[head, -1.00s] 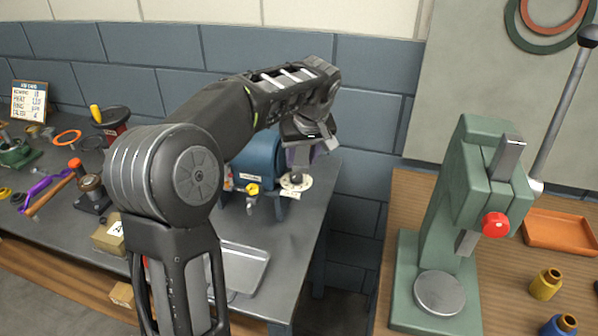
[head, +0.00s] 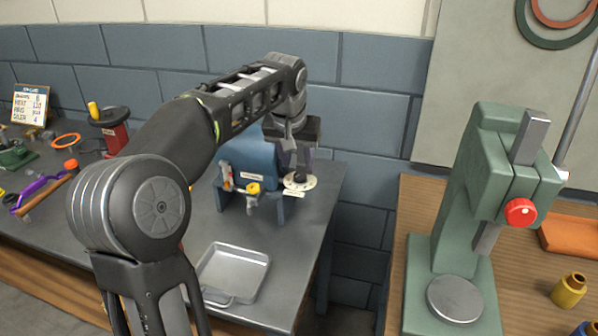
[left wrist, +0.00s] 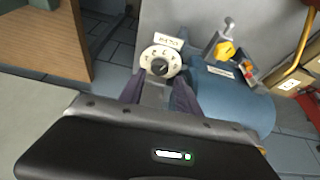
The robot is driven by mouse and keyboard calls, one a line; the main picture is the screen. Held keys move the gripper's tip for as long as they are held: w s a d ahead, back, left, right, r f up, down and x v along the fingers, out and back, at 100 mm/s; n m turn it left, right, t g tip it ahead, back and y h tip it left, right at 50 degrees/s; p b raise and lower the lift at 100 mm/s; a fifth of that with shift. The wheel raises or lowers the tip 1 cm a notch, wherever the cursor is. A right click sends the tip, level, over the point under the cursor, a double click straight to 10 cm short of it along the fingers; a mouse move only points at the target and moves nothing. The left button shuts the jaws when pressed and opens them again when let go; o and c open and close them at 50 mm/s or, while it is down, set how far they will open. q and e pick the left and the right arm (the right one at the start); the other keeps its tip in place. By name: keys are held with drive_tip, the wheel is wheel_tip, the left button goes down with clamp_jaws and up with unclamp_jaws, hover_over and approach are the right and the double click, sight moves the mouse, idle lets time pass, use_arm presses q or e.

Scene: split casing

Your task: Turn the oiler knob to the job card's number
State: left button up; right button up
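The oiler knob (head: 300,178) is a dark knob on a round cream dial at the right end of a blue machine (head: 252,160). In the left wrist view the knob (left wrist: 159,66) sits in the middle of the dial's marks, just beyond my fingertips. My left gripper (head: 296,162) points down above the knob; its two fingers stand apart with nothing between them. Whether they touch the knob cannot be told. The job card (head: 30,104) stands at the far left; its small bottom line appears to read oiler 4. My right gripper is not in view.
A yellow tap (head: 253,188) sticks out of the machine left of the dial. An empty metal tray (head: 234,272) lies in front. A green press (head: 470,200) stands on the wooden bench at right, across a gap. Tools crowd the bench's left.

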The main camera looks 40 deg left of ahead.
sight(300, 175)
use_arm(q)
drive_tip(key=x, duration=0.5)
drive_tip(key=shift+w+f, duration=0.1)
drive_tip(key=shift+f, duration=0.15)
clamp_jaws()
